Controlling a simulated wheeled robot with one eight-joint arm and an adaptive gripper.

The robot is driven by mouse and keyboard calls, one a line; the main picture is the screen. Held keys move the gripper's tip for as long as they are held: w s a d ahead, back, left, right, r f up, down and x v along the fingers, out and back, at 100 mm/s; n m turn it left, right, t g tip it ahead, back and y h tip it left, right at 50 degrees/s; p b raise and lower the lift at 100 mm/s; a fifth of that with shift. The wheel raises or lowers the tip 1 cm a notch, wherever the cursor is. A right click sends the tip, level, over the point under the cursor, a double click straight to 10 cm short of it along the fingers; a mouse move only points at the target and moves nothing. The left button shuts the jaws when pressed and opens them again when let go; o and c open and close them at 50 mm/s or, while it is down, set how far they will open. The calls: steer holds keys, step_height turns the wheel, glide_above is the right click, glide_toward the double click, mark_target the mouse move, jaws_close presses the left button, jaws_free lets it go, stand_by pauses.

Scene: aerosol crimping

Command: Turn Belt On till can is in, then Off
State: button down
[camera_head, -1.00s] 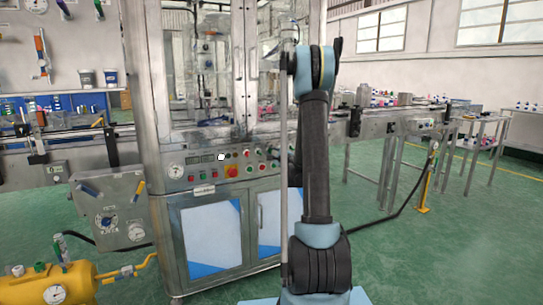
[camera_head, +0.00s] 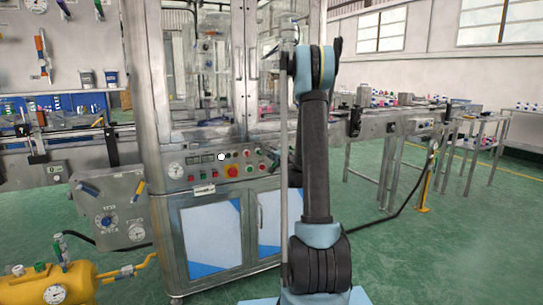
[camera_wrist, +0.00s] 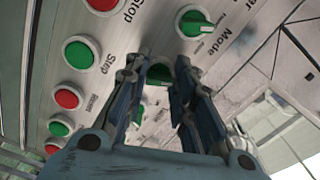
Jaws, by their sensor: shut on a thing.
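In the wrist view my gripper (camera_wrist: 156,110) is at the control panel, its two fingers closed around a green knob (camera_wrist: 159,73). The fingers hide part of that knob and its label. A second green knob marked Mode (camera_wrist: 196,22) is just above and to the right. In the head view the control panel (camera_head: 203,173) is on the front of the crimping machine (camera_head: 145,110). The conveyor belt (camera_head: 385,120) runs out to the right of the machine. I cannot make out the can.
In the wrist view a green Step button (camera_wrist: 80,52) and a red Stop button (camera_wrist: 102,4) are left of my fingers, with several other buttons below. In the head view a grey box (camera_head: 108,208) and a yellow tank (camera_head: 48,284) stand at lower left. Floor at right is open.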

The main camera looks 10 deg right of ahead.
steer(key=shift+d+n, duration=0.15)
steer(key=shift+n, duration=0.95)
steer(key=shift+w, duration=0.15)
steer(key=c, duration=1.4)
jaws_free()
steer(key=shift+f, duration=0.1)
steer(key=shift+o, duration=0.2)
steer(key=v, duration=1.2)
